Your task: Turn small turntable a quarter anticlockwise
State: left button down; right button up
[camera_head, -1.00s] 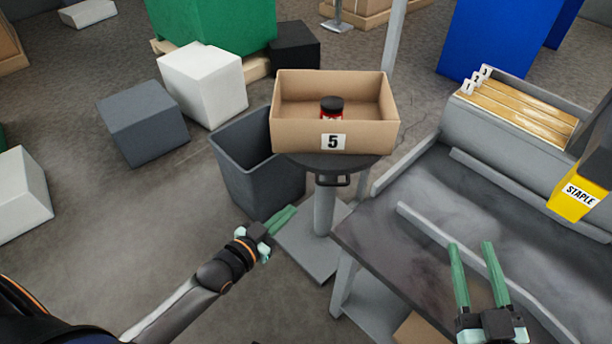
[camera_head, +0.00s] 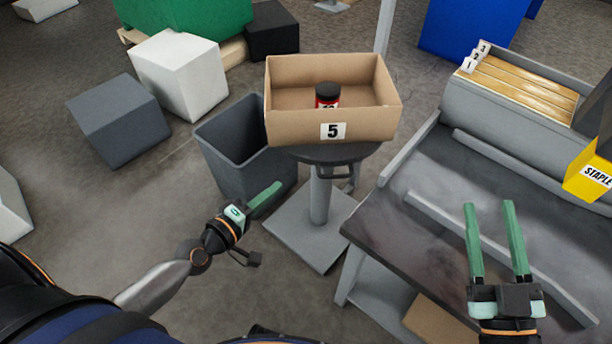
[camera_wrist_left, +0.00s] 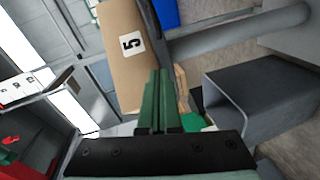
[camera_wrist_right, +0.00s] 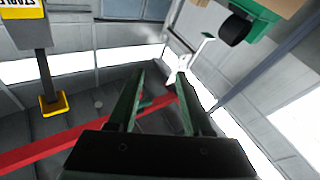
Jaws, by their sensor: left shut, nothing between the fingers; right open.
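The small round turntable (camera_head: 345,153) stands on a grey post and square foot, with a dark handle (camera_head: 336,173) on its near rim. An open cardboard box (camera_head: 290,127) labelled 5 sits on it and holds a jar (camera_head: 327,96) with a black lid and red label. My left gripper (camera_head: 265,198) is shut and empty, below and left of the turntable, apart from the handle. In the left wrist view its fingers (camera_wrist_left: 153,100) lie together, with the box (camera_wrist_left: 122,70) beyond. My right gripper (camera_head: 491,208) is open and empty above the workbench.
A grey bin (camera_head: 222,158) stands close left of the turntable post. The workbench (camera_head: 390,222) is on the right, with a tray of wooden strips (camera_head: 520,88) and a yellow STAPLE unit (camera_head: 592,172). Grey (camera_head: 118,120) and white (camera_head: 182,75) blocks lie at left.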

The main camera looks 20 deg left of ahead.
pick_arm(q)
jog(key=w+d+f, duration=0.2)
jog(key=w+d, duration=0.3)
jog(key=w, duration=0.3)
jog(key=shift+d, duration=0.15)
pick_arm(e)
jog(key=shift+f, duration=0.6)
